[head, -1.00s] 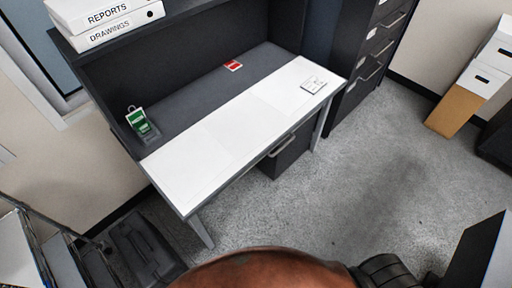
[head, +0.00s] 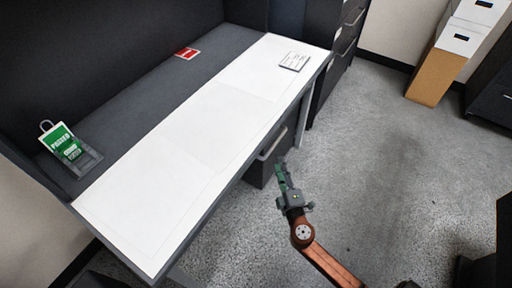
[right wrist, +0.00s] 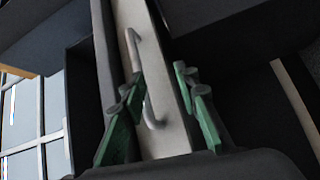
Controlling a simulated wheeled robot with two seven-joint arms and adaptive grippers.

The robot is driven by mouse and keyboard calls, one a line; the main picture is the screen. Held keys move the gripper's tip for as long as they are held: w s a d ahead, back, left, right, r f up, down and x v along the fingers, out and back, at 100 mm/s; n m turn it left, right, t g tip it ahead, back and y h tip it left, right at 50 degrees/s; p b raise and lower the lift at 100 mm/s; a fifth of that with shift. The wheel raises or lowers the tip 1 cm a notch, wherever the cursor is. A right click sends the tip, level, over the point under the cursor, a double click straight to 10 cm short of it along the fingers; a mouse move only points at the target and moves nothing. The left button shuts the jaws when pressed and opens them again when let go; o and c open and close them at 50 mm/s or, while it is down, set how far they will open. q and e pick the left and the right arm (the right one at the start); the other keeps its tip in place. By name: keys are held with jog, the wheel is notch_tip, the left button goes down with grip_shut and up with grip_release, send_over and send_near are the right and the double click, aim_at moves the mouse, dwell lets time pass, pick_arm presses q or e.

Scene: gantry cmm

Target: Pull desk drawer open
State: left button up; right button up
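The dark desk drawer (head: 257,172) sits under the right part of the white-topped desk (head: 205,125), with a pale bar handle (head: 273,143) near its top edge. My right gripper (head: 281,170) is just in front of the drawer, below and right of the handle in the head view. In the right wrist view its green fingers (right wrist: 157,85) are apart, with the bar handle (right wrist: 137,65) showing on a light grey panel between and beyond them. I see no clear contact with the handle. My left gripper is not in view.
A green tag (head: 62,142), a red card (head: 187,53) and a small white card (head: 295,61) lie on the desk. A dark cabinet (head: 345,50) stands beyond it. White and brown boxes (head: 437,75) stand at the back right. The grey floor (head: 390,150) is clear.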

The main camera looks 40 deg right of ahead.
aim_at(274, 144)
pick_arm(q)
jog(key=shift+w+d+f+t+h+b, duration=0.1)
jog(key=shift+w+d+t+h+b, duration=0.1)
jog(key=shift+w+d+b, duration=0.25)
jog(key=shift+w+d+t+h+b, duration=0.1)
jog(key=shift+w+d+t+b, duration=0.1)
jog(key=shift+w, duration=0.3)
pick_arm(e)
jog(key=shift+t, duration=0.4)
jog(key=w+r, duration=0.1)
jog(key=w, duration=0.1)
jog(key=w+d+r, duration=0.1)
jog(key=w+r, duration=0.1)
jog(key=w+d+r, duration=0.1)
jog(key=w, duration=0.2)
jog(key=shift+d+r, duration=0.15)
grip_shut()
